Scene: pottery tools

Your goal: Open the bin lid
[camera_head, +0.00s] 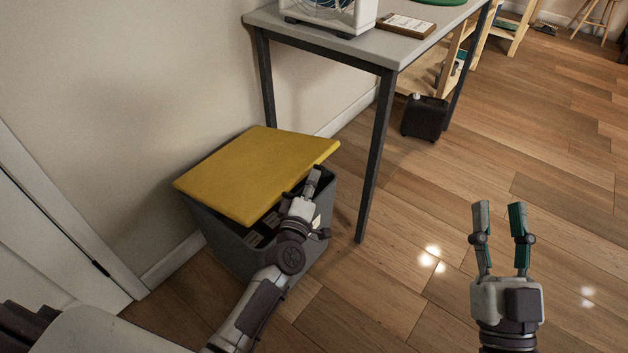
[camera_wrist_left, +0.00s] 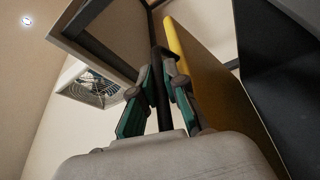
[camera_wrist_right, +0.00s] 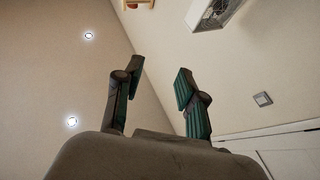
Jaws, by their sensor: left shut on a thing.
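The bin (camera_head: 225,242) is a dark grey box on the floor by the wall. Its yellow lid (camera_head: 250,172) is tilted up, with a gap along the front and right side through which the dark inside shows. My left gripper (camera_head: 303,190) is at the lid's right front edge. In the left wrist view its fingers (camera_wrist_left: 160,92) are shut on a dark bar, seemingly the lid's handle, beside the yellow lid (camera_wrist_left: 215,90). My arm hides part of the bin's front. My right gripper (camera_head: 501,222) is open and empty above the floor, well right of the bin; its spread fingers also show in the right wrist view (camera_wrist_right: 157,95).
A grey-topped table (camera_head: 350,48) with dark legs stands right behind the bin, one leg close to its right side. A white fan box (camera_head: 330,14) and a clipboard (camera_head: 405,25) lie on it. A white door (camera_head: 50,240) is at left.

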